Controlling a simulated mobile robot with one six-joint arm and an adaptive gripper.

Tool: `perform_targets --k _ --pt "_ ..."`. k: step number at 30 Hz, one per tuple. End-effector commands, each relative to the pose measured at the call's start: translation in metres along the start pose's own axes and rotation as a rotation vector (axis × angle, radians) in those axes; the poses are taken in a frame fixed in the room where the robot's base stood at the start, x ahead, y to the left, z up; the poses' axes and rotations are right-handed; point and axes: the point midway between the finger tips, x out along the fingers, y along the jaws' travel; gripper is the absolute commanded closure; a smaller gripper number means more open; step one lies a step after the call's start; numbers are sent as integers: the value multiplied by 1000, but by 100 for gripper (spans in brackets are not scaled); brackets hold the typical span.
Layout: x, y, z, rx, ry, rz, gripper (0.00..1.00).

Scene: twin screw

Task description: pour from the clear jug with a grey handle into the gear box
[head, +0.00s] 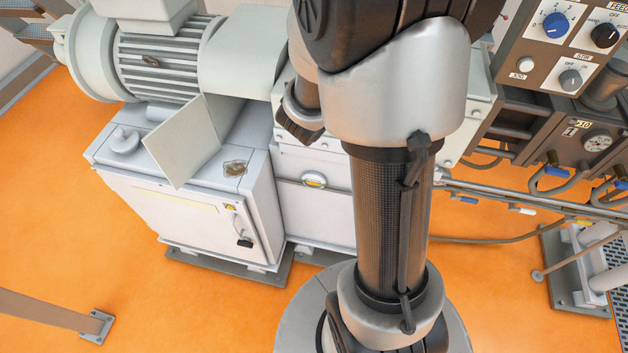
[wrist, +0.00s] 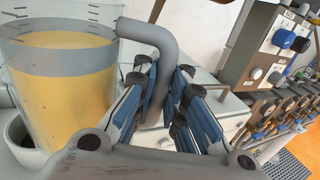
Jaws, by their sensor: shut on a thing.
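The clear jug (wrist: 62,95) fills the left of the wrist view. It holds yellow-amber liquid to well below its rim and looks about upright. Its grey handle (wrist: 160,45) bends down between the blue-padded fingers of my gripper (wrist: 166,72), which is shut on it. In the head view the jug and the gripper's fingers are hidden or out of frame. A light grey housing with a round yellow sight glass, which looks like the gear box (head: 325,213), stands in the middle of the head view, partly behind my arm. No filling opening shows clearly.
A grey ribbed motor (head: 160,62) sits above a light grey cabinet (head: 190,220) with an upright plate (head: 180,140). A control panel (head: 565,45) and pipes with blue valve handles stand at the right. A white round container (wrist: 20,145) shows beneath the jug. Orange floor is open at left.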

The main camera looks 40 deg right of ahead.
Motion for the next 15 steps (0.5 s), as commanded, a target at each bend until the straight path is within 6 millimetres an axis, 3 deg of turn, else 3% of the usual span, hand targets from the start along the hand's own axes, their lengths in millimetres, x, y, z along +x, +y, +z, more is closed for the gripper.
perform_targets --k 7,15 --pt "0 0 8 4 -6 0 100" --pt "0 0 31 5 -6 0 100"
